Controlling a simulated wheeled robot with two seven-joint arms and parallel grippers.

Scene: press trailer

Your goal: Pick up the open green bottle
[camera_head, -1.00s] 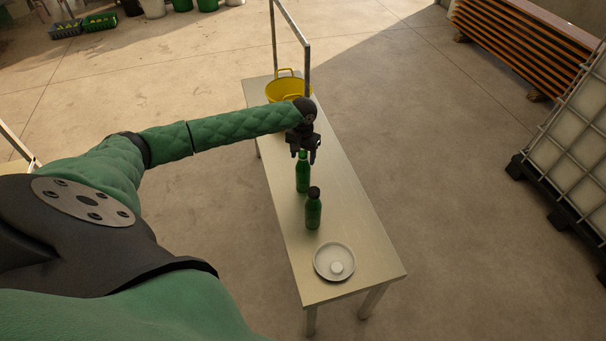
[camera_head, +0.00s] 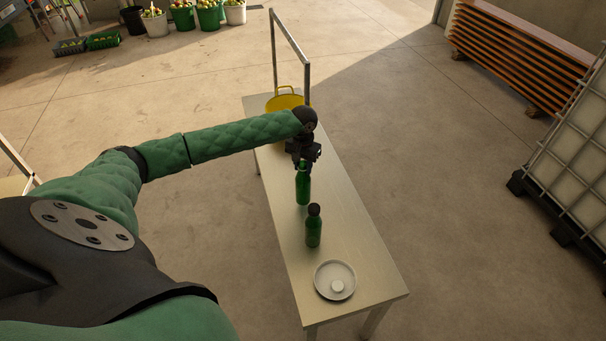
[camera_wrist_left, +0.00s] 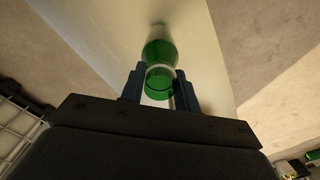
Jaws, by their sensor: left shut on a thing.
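The open green bottle (camera_head: 303,188) stands upright on the narrow table (camera_head: 342,218), below my left gripper (camera_head: 303,163). My left gripper points down and is shut on the bottle's neck. In the left wrist view the neck of the green bottle (camera_wrist_left: 160,82) sits between the two dark fingers of my left gripper (camera_wrist_left: 160,88). A second green bottle (camera_head: 313,228) with a dark cap stands nearer on the table, apart from the gripper. My right gripper is not in view.
A round pale dish (camera_head: 334,265) with a small white piece (camera_head: 338,286) lies at the table's near end. A yellow basket (camera_head: 284,101) stands at the far end, behind my gripper. A metal frame (camera_head: 291,40) rises there. A caged white tank (camera_head: 575,150) stands at the right.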

